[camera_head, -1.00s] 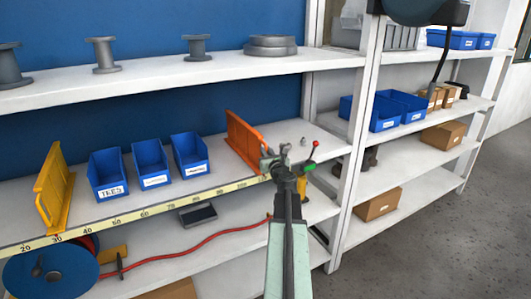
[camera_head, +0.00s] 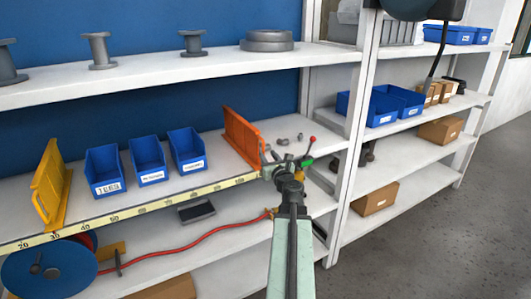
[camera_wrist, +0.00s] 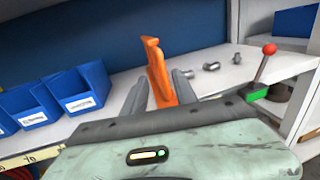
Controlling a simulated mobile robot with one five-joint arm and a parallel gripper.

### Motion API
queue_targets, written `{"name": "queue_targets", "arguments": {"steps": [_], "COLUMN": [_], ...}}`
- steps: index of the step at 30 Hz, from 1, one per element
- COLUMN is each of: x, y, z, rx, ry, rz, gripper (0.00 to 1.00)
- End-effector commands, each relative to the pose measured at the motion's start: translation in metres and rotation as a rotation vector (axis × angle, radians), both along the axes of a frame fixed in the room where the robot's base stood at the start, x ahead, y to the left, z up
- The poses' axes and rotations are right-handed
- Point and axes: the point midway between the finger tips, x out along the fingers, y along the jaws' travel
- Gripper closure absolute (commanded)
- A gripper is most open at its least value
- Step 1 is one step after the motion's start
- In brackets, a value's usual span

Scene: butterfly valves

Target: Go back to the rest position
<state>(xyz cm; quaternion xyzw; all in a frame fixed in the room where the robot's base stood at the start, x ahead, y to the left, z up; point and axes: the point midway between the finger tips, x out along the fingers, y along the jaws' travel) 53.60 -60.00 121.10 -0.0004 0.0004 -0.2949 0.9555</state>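My gripper (camera_head: 284,166) is at the front edge of the middle shelf, just right of the orange divider (camera_head: 242,138). In the wrist view my gripper (camera_wrist: 157,90) has its two grey fingers apart, with the orange divider showing behind the gap. I see nothing held between them. A lever with a red knob (camera_head: 312,139) and a green part (camera_head: 307,162) is close to the right of the gripper; the red knob (camera_wrist: 269,48) also shows in the wrist view. Small grey metal fittings (camera_head: 282,141) lie on the shelf behind, also in the wrist view (camera_wrist: 211,66).
Blue bins (camera_head: 148,160) and a yellow divider (camera_head: 50,185) stand left on the shelf. A white upright post (camera_head: 350,150) is close to the right. A red hose (camera_head: 200,244) runs along the lower shelf. Grey floor (camera_head: 430,235) is open at the right.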

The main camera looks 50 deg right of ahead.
Motion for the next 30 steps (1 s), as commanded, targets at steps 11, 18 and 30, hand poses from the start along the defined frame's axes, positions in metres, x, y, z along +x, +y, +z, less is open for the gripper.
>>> {"name": "queue_targets", "arguments": {"steps": [11, 18, 30], "x": [0.000, 0.048, 0.227], "y": [0.000, 0.042, 0.338], "z": [0.000, 0.000, -0.024], "rx": [0.000, 0.000, -0.187], "ry": [0.000, 0.000, 0.165], "rz": [0.000, 0.084, 0.596], "gripper": [0.66, 0.66, 0.66]}}
